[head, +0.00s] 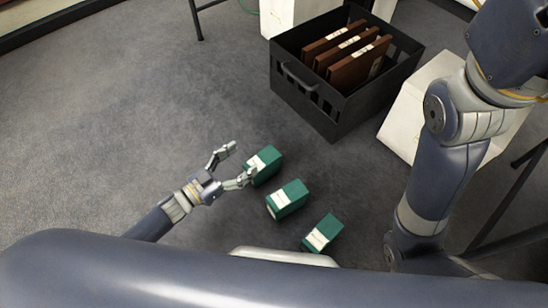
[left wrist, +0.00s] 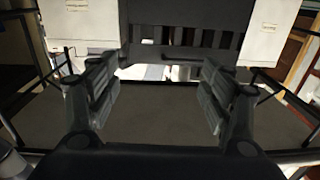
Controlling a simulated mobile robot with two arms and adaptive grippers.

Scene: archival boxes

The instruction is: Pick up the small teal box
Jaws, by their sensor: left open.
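Three small teal boxes with white labels stand in a slanting row on the grey floor in the head view: the far one (head: 268,162), the middle one (head: 289,197) and the near one (head: 325,231). My left gripper (head: 241,162) is open and empty, just left of the far teal box. One finger overlaps that box's left side in the picture; I cannot tell whether it touches. In the left wrist view the open gripper (left wrist: 160,68) has nothing between its fingers, and no teal box is recognisable there. My right gripper is out of view.
A black crate (head: 306,98) holding several brown folders (head: 358,64) stands beyond the boxes; it also shows in the left wrist view (left wrist: 185,20). White boxes stand behind it (head: 291,14) and to its right (head: 408,112). The floor at left is clear.

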